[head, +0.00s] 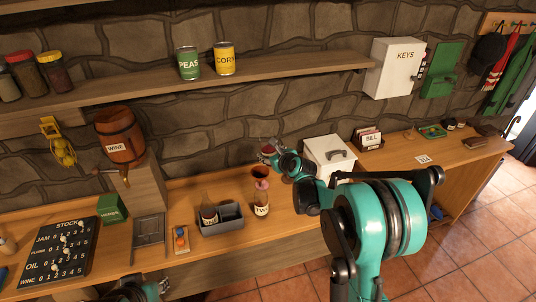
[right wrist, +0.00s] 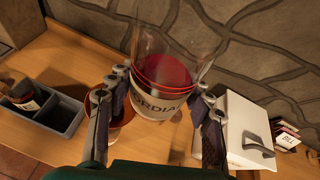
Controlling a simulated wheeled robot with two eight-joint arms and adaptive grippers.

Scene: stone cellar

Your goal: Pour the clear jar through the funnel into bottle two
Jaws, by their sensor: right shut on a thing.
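My right gripper (head: 276,153) is shut on the clear jar (head: 267,149), which holds red liquid and reads "CORDIAL" in part. The right wrist view shows the jar (right wrist: 158,100) between the fingers (right wrist: 160,112); I cannot tell its exact tilt. Bottle two (head: 262,208), labelled "TWO", stands upright on the counter with pinkish contents near its top. The brown-orange funnel (head: 260,172) is at its mouth, below the jar. The funnel (right wrist: 118,135) is partly hidden by a finger in the right wrist view. Part of my left arm shows at the bottom edge; its fingers are unclear.
A grey divided crate (head: 228,222) holding another bottle (head: 209,211) stands just left of bottle two. A white box (head: 329,152) with a grey handle stands behind and right. A wooden wine barrel (head: 119,135) is at left, and a shelf (head: 130,90) runs above.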

